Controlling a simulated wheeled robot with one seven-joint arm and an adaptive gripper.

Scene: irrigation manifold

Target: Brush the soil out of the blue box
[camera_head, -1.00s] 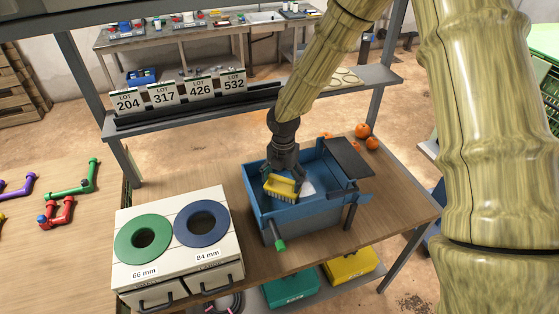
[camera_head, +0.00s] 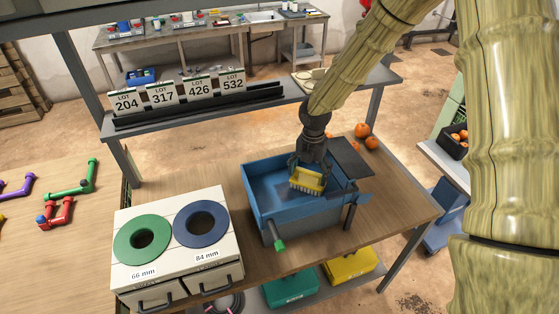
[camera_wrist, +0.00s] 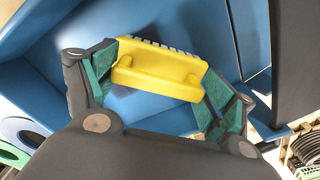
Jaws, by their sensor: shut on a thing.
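My gripper (camera_head: 308,168) is shut on a yellow brush (camera_head: 307,180) and holds it over the right part of the blue box (camera_head: 252,205). In the wrist view the yellow brush (camera_wrist: 160,70) sits between the green-padded fingers (camera_wrist: 160,85), its pale bristles pointing away from the gripper. The blue box stands on the wooden bench, with a green-ended spout at its front. The visible floor of the box is blue with a darker patch in the middle. I cannot clearly make out loose soil. The brush and gripper hide the right part of the floor.
A dark flat plate (camera_head: 351,157) stands at the box's right side. A white unit with a green ring (camera_head: 122,246) and a blue ring (camera_head: 181,230) is to the left. Orange fruits (camera_head: 362,130) lie behind the box. A shelf with lot cards (camera_head: 197,98) is at the back.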

